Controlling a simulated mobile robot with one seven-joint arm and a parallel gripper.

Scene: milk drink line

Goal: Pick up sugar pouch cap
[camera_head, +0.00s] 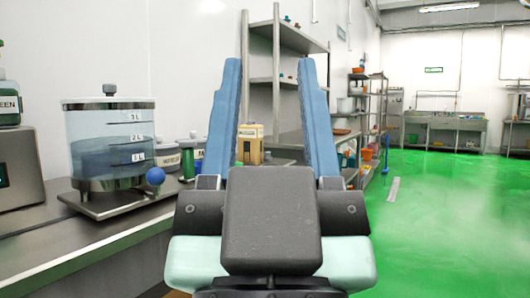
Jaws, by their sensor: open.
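My gripper (270,64) fills the middle of the view, with two long blue fingers spread wide apart. It is open, and nothing is held between the fingers. I cannot make out the sugar pouch cap for certain. Small coloured items sit on the shelf rack's top, too small to tell apart, including a green one (287,19). My gripper's body and fingers hide part of the counter and whatever stands behind them.
A steel counter (92,232) runs along the left wall. On it stand a clear graduated tank (108,122) with a blue ball-topped handle, labelled jars (168,155) and a tan box (250,143). A shelf rack (262,82) stands behind. Green floor (440,215) is open at right.

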